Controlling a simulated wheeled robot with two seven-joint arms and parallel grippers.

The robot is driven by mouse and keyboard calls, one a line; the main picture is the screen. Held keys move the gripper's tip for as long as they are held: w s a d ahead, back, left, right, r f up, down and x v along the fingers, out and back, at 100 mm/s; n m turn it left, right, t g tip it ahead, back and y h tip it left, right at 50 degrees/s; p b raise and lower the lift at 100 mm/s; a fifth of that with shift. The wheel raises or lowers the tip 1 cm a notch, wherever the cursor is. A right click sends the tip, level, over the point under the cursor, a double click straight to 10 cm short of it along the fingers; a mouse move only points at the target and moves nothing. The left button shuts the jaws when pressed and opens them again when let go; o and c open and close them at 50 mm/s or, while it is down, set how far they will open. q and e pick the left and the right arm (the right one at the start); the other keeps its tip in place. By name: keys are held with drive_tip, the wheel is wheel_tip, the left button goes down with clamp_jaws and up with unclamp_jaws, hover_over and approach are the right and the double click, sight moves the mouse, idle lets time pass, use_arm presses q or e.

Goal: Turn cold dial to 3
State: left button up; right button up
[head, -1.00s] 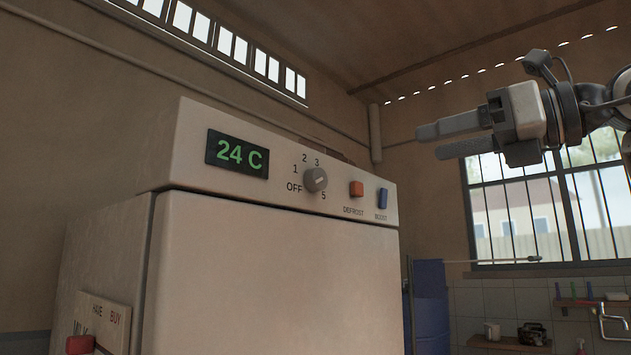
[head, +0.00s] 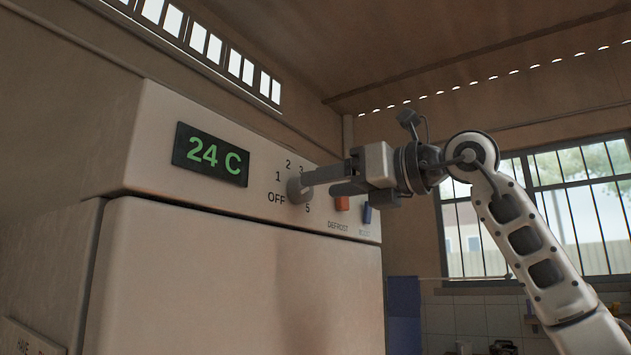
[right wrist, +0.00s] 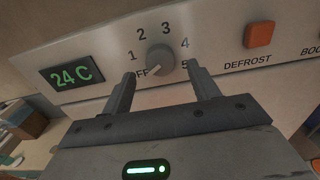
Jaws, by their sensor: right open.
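The cold dial is a round grey knob (head: 294,190) on the pale front panel of the fridge (head: 150,165), ringed by the marks OFF and 1 to 5. In the right wrist view the knob (right wrist: 160,57) shows a light pointer mark on its lower-left side, towards the partly hidden OFF. My right gripper (head: 318,183) is open in front of the dial, its fingers pointing at the panel. In the right wrist view its fingertips (right wrist: 161,74) are either side of the knob's lower part, with a gap to each side. My left gripper is not in view.
A display (head: 210,154) reads 24 C left of the dial. An orange DEFROST button (right wrist: 259,34) is close on the right, with a blue button (head: 367,214) beyond it.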

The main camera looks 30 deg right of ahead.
sight(302, 190)
drive_tip(key=x, duration=0.3)
drive_tip(key=shift+w, duration=0.1)
drive_tip(key=shift+c, duration=0.3)
drive_tip(key=c, duration=0.9)
